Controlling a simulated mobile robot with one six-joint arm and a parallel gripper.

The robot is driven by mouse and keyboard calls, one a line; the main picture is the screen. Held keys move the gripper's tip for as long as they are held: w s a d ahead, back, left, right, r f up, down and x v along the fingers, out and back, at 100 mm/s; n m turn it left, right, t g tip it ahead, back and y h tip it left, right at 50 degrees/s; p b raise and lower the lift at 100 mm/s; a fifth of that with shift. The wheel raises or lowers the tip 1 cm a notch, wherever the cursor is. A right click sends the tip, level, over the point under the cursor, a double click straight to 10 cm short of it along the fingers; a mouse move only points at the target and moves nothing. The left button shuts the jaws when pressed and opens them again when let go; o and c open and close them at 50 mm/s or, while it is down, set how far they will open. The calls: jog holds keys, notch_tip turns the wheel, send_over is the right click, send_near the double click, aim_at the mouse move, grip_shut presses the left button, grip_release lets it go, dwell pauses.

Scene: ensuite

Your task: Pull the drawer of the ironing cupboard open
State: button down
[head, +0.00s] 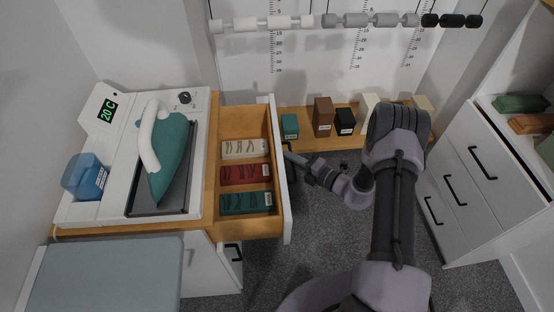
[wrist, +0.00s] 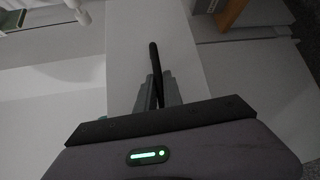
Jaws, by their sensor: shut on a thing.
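The ironing cupboard (head: 210,140) stands at the left with a wooden top. Its upper drawer (head: 246,118) is pulled out to the right, its white front (head: 281,185) well clear of the cupboard body. Inside the drawer lie a cream bundle (head: 245,148), a red bundle (head: 246,174) and a green bundle (head: 247,202). My gripper (head: 291,158) is at the outer side of the drawer front. In the wrist view my gripper (wrist: 158,92) is shut on the black drawer handle (wrist: 153,58). The handle is mostly hidden in the head view.
A teal iron (head: 172,150) and a blue water tank (head: 85,177) are on the cupboard top. A low shelf with small boxes (head: 323,115) runs along the back. White drawers with black handles (head: 470,190) stand at the right. Grey floor (head: 320,235) lies open between.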

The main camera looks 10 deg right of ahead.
jog(key=shift+s+d, duration=0.1)
jog(key=shift+d, duration=1.85)
jog(key=c, duration=1.8)
grip_release()
jog(key=p+v, duration=0.4)
jog(key=v, duration=1.3)
jog(key=shift+s+d, duration=0.1)
jog(key=shift+d, duration=0.1)
